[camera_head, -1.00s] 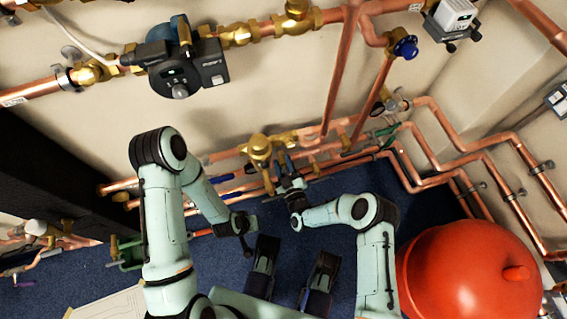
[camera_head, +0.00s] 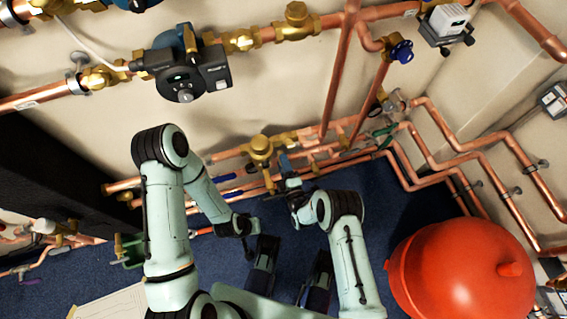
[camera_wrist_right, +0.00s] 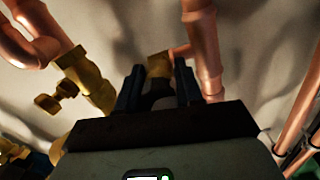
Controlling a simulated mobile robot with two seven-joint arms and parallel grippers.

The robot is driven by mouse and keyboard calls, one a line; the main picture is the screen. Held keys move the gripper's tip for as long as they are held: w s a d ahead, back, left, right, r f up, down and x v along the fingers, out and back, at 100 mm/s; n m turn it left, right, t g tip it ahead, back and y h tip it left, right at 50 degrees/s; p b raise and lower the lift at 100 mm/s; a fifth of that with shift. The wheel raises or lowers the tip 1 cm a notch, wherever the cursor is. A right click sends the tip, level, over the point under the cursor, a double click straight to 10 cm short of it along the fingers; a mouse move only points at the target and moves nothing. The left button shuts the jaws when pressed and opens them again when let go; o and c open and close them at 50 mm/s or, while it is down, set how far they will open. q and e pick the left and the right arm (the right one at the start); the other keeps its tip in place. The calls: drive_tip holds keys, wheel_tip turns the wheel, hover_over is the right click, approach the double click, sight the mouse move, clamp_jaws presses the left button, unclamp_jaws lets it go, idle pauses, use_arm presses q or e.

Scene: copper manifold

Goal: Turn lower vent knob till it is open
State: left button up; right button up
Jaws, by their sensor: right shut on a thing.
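My right gripper (camera_head: 286,166) reaches up to the lower pipe run beside a brass valve body (camera_head: 261,148). In the right wrist view its two dark fingers (camera_wrist_right: 158,88) are shut on a dark knob (camera_wrist_right: 159,97), which I take to be the lower vent knob. A brass fitting (camera_wrist_right: 159,66) sits just behind it. The fingers and shadow hide most of the knob, so its turn angle cannot be read. My left gripper (camera_head: 247,243) hangs above the blue floor, away from the pipes; its jaws are too small and dark to read.
Copper pipes run along the wall close around my right gripper. A brass valve (camera_wrist_right: 86,76) stands left of it in the wrist view. A red tank (camera_head: 462,268) stands at the lower right. A pump (camera_head: 185,75) is on the upper pipe. Blue floor is clear between arm and tank.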

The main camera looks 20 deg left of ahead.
drive_tip(key=n, duration=0.2)
drive_tip(key=shift+d+n, duration=0.1)
drive_tip(key=shift+n, duration=0.3)
use_arm(q)
drive_tip(key=shift+s+d+r, duration=0.2)
drive_tip(key=shift+s, duration=0.15)
use_arm(e)
drive_tip(key=shift+n, duration=1.5)
drive_tip(key=shift+d, duration=0.1)
drive_tip(key=o, duration=1)
drive_tip(key=shift+o, duration=0.2)
use_arm(q)
drive_tip(key=s+d+r+g+p, duration=0.1)
drive_tip(key=s+d+r+p, duration=0.1)
drive_tip(key=s, duration=0.3)
drive_tip(key=shift+d+r+g+h+p, duration=0.2)
drive_tip(key=shift+r+g+h+p, duration=0.2)
drive_tip(key=shift+r+p, duration=0.45)
use_arm(e)
drive_tip(key=v, duration=1.3)
